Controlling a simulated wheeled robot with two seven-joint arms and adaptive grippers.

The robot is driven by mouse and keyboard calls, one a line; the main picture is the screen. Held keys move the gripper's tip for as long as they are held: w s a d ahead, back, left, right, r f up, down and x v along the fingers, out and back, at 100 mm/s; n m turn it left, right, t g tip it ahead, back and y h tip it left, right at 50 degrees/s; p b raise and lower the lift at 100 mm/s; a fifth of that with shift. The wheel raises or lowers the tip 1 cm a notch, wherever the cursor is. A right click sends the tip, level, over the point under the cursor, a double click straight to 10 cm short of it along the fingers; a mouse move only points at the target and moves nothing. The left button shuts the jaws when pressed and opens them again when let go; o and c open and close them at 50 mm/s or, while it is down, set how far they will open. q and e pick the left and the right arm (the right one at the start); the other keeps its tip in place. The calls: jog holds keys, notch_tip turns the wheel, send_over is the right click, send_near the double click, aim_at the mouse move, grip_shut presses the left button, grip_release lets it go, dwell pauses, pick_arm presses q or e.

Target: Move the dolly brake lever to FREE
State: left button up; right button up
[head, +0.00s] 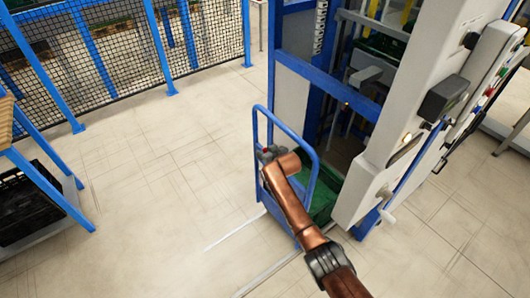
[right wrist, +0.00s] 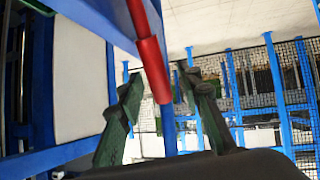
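The dolly (head: 316,165) has a blue tube handle and stands by the machine. A red lever grip (right wrist: 151,66) shows in the right wrist view, slanting down from the top beside a blue post (right wrist: 168,130); I take it for the brake lever. No FREE marking is readable. My right gripper (head: 267,154) is at the handle's left side in the head view, largely hiding the lever. In the right wrist view its two dark green fingers (right wrist: 163,80) are spread, with the red grip showing between them and a gap on each side. My left gripper is not in view.
A tall white and blue machine (head: 370,185) stands right beside the dolly. A green crate (head: 325,196) shows behind the handle. A blue mesh fence (head: 85,45) runs along the back left. A black crate (head: 30,200) sits on a rack at left. The floor between is clear.

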jog(key=v, duration=1.2)
jog(key=shift+c, duration=0.2)
